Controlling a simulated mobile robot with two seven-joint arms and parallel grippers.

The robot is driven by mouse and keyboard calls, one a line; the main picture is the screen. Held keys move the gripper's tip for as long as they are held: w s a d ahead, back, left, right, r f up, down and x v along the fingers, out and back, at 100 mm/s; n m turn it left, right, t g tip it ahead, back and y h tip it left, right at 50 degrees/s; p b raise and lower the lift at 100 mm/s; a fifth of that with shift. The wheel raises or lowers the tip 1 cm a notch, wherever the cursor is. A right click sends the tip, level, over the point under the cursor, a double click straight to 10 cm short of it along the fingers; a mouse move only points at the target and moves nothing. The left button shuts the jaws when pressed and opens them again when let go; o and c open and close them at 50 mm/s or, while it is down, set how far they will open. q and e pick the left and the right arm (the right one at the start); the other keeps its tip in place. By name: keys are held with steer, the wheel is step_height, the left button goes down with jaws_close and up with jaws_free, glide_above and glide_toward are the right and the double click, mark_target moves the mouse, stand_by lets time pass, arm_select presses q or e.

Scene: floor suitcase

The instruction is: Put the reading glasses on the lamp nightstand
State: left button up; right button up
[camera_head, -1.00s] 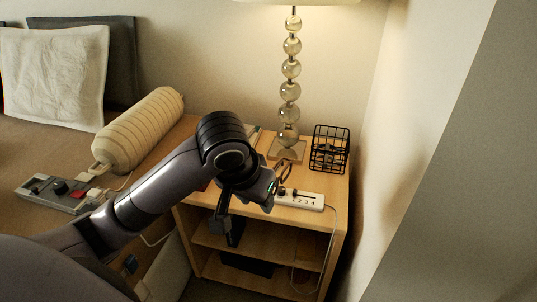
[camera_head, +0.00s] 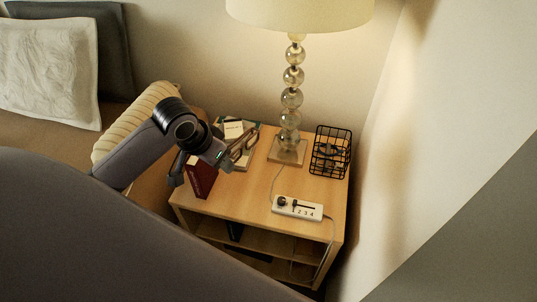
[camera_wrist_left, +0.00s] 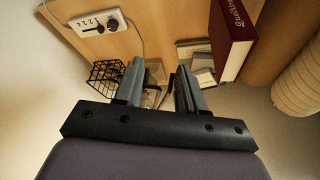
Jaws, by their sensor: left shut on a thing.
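The reading glasses (camera_head: 242,146) have a thin dark frame and are held at my left gripper (camera_head: 222,156), which is shut on them. In the left wrist view the glasses (camera_wrist_left: 168,99) show only partly between the fingers (camera_wrist_left: 157,88). The gripper is over the back left part of the lamp nightstand (camera_head: 247,193), a light wooden stand with open shelves. I cannot tell how high the glasses are above its top. The lamp (camera_head: 291,98) stands at the back of it. My right gripper is not in view.
A dark red book (camera_head: 201,180) and other flat books (camera_head: 236,128) are at the left of the top. A black wire basket (camera_head: 331,150) is at the right, a white control box (camera_head: 298,207) at the front. The middle is clear apart from a cord.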

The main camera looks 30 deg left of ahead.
arm_select(q)
steer(key=a, duration=0.2)
steer(key=b, duration=0.2)
glide_above(227, 206)
steer(key=s, duration=0.2)
steer(key=f, duration=1.5)
steer(key=shift+w, duration=0.2)
steer(key=shift+f+b, duration=0.7)
steer(key=shift+f, duration=1.65)
steer(key=shift+f, duration=0.2)
steer(key=o, duration=1)
steer(key=shift+r, duration=0.15)
